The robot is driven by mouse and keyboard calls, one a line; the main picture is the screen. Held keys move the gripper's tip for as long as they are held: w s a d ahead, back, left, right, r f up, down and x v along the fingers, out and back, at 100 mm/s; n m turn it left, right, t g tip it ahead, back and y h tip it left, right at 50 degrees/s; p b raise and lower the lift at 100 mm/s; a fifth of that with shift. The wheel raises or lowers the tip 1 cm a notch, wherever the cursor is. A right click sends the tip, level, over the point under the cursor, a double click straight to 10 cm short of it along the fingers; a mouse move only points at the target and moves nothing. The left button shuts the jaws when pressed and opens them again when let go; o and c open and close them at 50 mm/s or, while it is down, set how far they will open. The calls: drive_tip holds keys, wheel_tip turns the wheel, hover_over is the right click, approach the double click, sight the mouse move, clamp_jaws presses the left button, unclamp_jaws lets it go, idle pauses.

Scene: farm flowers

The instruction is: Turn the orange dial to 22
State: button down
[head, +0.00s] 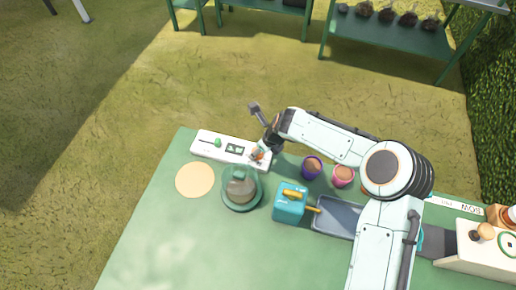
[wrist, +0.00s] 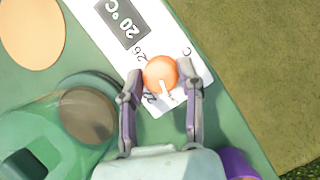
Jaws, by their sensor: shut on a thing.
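The orange dial (wrist: 159,70) sits on a white control panel (wrist: 118,12) with a dark display (wrist: 122,24) that reads 20 °C. A white pointer mark on the dial points toward the lower part of the picture. A printed 26 shows at its upper left; a partly hidden number is at its lower left. My gripper (wrist: 160,84) is shut on the dial, one finger on each side. In the head view, the panel (head: 205,147) lies at the table's far edge, and my gripper (head: 263,149) is over its right end.
A glass dome (head: 242,187) on a green base stands close to the panel. The table's (head: 170,250) front left is clear.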

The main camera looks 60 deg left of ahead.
drive_tip(key=shift+m, duration=0.3)
drive_tip(key=m+t, duration=0.1)
drive_tip(key=m, duration=0.1)
drive_tip(key=m+t, duration=0.1)
drive_tip(key=m, duration=0.1)
drive_tip(key=shift+s+m+y, duration=0.15)
drive_tip(key=shift+m+y, duration=0.15)
drive_tip(key=shift+m+t, duration=0.8)
drive_tip(key=shift+m, duration=1.4)
drive_tip(key=c, duration=0.7)
unclamp_jaws()
drive_tip(key=v, duration=1.2)
drive_tip(key=shift+a+r, duration=0.1)
drive_tip(key=shift+a, duration=0.2)
